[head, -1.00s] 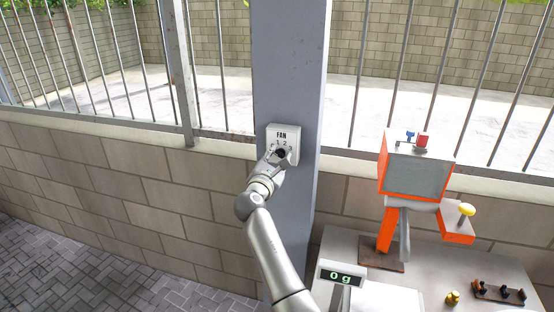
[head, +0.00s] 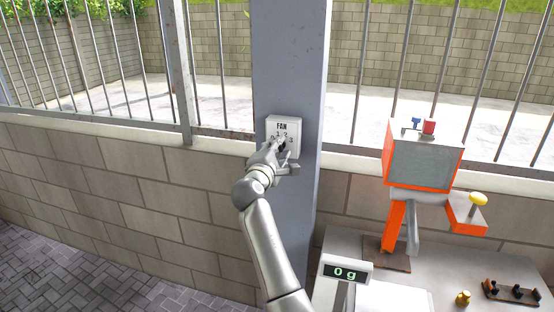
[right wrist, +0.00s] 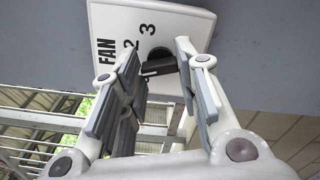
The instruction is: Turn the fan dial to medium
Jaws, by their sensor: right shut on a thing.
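The white fan panel (head: 287,124), marked FAN with numbers, is fixed to the grey post. My right gripper (head: 282,146) is up against it and hides most of the dial in the head view. In the right wrist view, the dark dial (right wrist: 158,66) sits between the two fingers of my right gripper (right wrist: 160,76), which is shut on it. The numbers 2 and 3 show beside the dial on the panel (right wrist: 178,20). I cannot tell which number the dial points to. My left gripper is not in view.
The grey post (head: 290,60) stands before a low block wall (head: 130,190) with a metal fence. At right, a table (head: 440,290) holds an orange machine (head: 396,225), a scale display (head: 345,273) reading 0 g and small brass weights (head: 463,297).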

